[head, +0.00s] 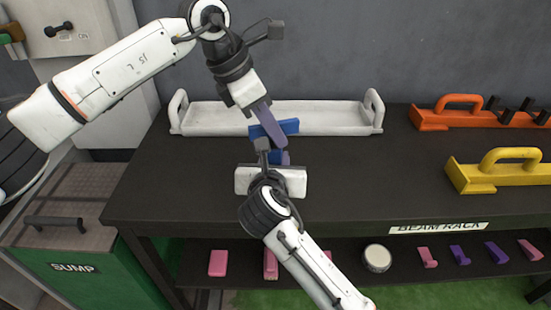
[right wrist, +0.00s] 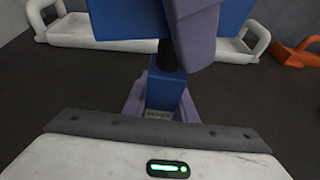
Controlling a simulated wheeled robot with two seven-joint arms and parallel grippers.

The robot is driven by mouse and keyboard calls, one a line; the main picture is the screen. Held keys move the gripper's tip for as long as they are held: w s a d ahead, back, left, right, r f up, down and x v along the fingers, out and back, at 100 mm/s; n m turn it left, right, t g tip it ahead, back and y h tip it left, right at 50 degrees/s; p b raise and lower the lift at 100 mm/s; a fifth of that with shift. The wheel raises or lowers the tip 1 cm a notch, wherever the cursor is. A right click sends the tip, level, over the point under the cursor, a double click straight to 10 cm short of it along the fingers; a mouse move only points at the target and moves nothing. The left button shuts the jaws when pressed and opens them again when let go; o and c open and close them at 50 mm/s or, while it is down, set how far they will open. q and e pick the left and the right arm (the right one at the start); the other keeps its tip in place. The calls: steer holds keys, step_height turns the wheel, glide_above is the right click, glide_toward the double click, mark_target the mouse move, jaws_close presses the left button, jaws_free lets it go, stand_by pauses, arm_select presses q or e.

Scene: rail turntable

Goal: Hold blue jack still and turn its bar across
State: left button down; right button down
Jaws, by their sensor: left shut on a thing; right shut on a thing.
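The blue jack stands on the dark table, with its blue bar (head: 289,126) on top running roughly left to right in the head view. My left gripper (head: 273,133) comes down from above, its purple fingers shut on the bar. In the right wrist view one of those fingers (right wrist: 194,30) covers part of the bar (right wrist: 130,18). My right gripper (head: 275,157) is lower, at the near side, shut on the jack's blue body (right wrist: 167,88). Purple finger parts flank the body in the right wrist view. My right wrist hides much of the jack's lower part in the head view.
A white tray (head: 330,119) with end handles lies behind the jack. An orange handled beam (head: 431,120) and a yellow one (head: 512,176) lie on the right. The shelf below holds pink and purple pieces and a round white item (head: 377,258). Table left of the jack is clear.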

arm_select(q)
steer(key=shift+n+t, duration=0.3)
steer(key=shift+n, duration=0.5)
arm_select(e)
steer(key=shift+f, duration=0.1)
arm_select(q)
steer(key=shift+n+t+y, duration=0.5)
steer(key=shift+n, duration=0.9)
steer(key=shift+r+n+t+y, duration=0.1)
steer(key=shift+n+t+y, duration=0.3)
steer(key=shift+n, duration=0.9)
steer(key=shift+n+t+y, duration=0.4)
steer(key=shift+n+y, duration=0.1)
steer(key=shift+n, duration=0.9)
